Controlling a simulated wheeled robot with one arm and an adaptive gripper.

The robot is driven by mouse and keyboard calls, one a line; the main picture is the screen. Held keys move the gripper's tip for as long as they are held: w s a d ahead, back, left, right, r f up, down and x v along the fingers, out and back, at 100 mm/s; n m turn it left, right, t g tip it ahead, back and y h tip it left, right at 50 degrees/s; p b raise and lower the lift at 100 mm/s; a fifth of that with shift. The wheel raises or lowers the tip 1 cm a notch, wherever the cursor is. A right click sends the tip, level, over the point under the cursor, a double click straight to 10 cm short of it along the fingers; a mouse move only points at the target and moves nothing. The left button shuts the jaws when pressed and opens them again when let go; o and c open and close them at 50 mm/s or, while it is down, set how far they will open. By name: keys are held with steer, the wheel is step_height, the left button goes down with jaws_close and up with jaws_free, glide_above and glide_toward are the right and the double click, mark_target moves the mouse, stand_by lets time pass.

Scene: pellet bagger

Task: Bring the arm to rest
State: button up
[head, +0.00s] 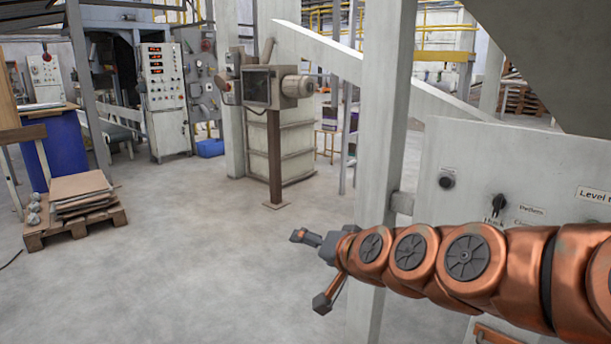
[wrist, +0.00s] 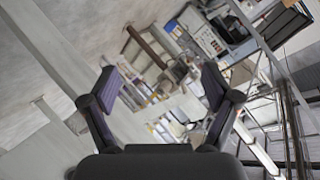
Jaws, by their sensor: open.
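My gripper (head: 311,268) is at the end of my copper-coloured arm, which reaches in from the right of the head view. Its two fingers are spread apart with nothing between them. It hangs in the air in front of a grey upright post. In the wrist view the open fingers of my gripper (wrist: 157,88) frame a tilted, distant view of the hall. No object touches the fingers.
A grey panel (head: 470,165) with knobs stands close behind my arm at the right. The grey post (head: 382,130) rises beside it. A pallet (head: 75,224) with stacked sheets and a blue drum (head: 62,150) stand at the left. The middle floor is clear.

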steer(key=s+d+f+n+g+h, duration=0.25)
steer(key=s+f+g, duration=0.25)
steer(key=s+f, duration=0.45)
steer(key=s+d+f+g+h, duration=0.1)
steer(key=s+d+f+g, duration=0.15)
steer(key=s+d, duration=0.4)
steer(key=s+d+f+g+h, duration=0.2)
steer(key=s+d+g, duration=0.1)
steer(key=s, duration=0.7)
steer(key=s+d+f+g+h, duration=0.1)
steer(key=s+d+f+g, duration=0.2)
steer(key=s, duration=0.6)
steer(key=s+p+v, duration=0.2)
steer(key=p+v, duration=1)
steer(key=s+d+r+p+v, duration=0.1)
steer(key=s+p+v, duration=0.2)
steer(key=p+v, duration=0.9)
steer(key=shift+r+t, duration=0.35)
steer(key=shift+r, duration=0.35)
